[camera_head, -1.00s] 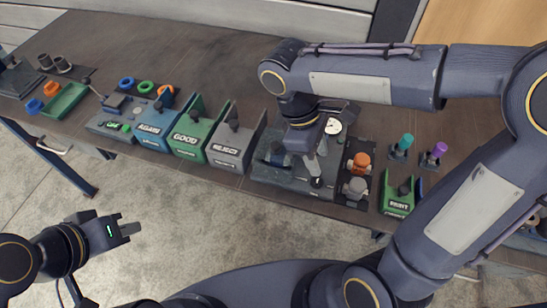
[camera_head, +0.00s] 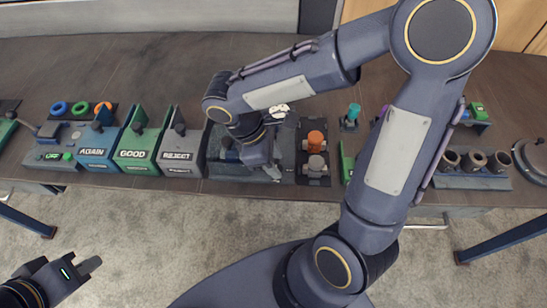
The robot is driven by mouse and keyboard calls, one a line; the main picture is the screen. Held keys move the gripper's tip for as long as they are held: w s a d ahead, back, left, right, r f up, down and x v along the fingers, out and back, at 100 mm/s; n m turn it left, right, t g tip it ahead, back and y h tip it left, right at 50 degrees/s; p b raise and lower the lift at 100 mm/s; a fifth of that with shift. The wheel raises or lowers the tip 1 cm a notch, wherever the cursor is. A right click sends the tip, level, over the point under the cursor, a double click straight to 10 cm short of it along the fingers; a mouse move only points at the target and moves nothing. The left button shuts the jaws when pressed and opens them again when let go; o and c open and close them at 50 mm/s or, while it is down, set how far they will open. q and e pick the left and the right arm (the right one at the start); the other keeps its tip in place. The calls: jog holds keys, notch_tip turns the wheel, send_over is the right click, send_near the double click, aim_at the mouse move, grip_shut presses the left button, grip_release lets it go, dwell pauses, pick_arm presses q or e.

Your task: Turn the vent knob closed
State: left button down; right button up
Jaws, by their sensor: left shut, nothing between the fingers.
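The dark fixture (camera_head: 284,150) with a white gauge (camera_head: 278,108) stands near the table's front edge, largely hidden by my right arm. My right gripper (camera_head: 274,173) points down over the front of this fixture. Its fingertips are small and partly hidden, so I cannot tell if they are open or touching a knob. No vent knob can be made out clearly at the fingertips. My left gripper (camera_head: 90,266) is shut and empty, low at the left over the floor, away from the table.
A dark tray with an orange part (camera_head: 316,141) and a grey part (camera_head: 317,166) stands just right of the fixture. Bins marked REJECT (camera_head: 178,157), GOOD (camera_head: 133,155) and AGAIN (camera_head: 95,153) stand to its left. A teal-topped part (camera_head: 353,113) is behind right.

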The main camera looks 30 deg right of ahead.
jog(key=c, duration=0.7)
jog(key=shift+m, duration=0.4)
jog(key=m+g+y+p, duration=0.1)
jog(key=m, duration=0.2)
jog(key=shift+w+m, duration=0.1)
jog(key=shift+m, duration=0.3)
jog(key=m+y, duration=0.1)
jog(key=m, duration=0.1)
jog(key=m+g+y, duration=0.1)
jog(key=m, duration=0.1)
jog(key=shift+d+r+m+p, duration=0.1)
jog(key=shift+d+m+p, duration=0.1)
jog(key=shift+m+p, duration=0.15)
jog(key=m+y+p, duration=0.1)
jog(key=m, duration=0.3)
jog(key=shift+d+y, duration=0.1)
jog(key=shift+y, duration=0.3)
jog(key=shift+d+m+t+y+p, duration=0.1)
jog(key=shift+m+t+y+p, duration=0.2)
jog(key=shift+m, duration=0.8)
jog(key=shift+m+y+p, duration=0.1)
jog(key=shift+m+y, duration=0.3)
jog(key=shift+m, duration=0.95)
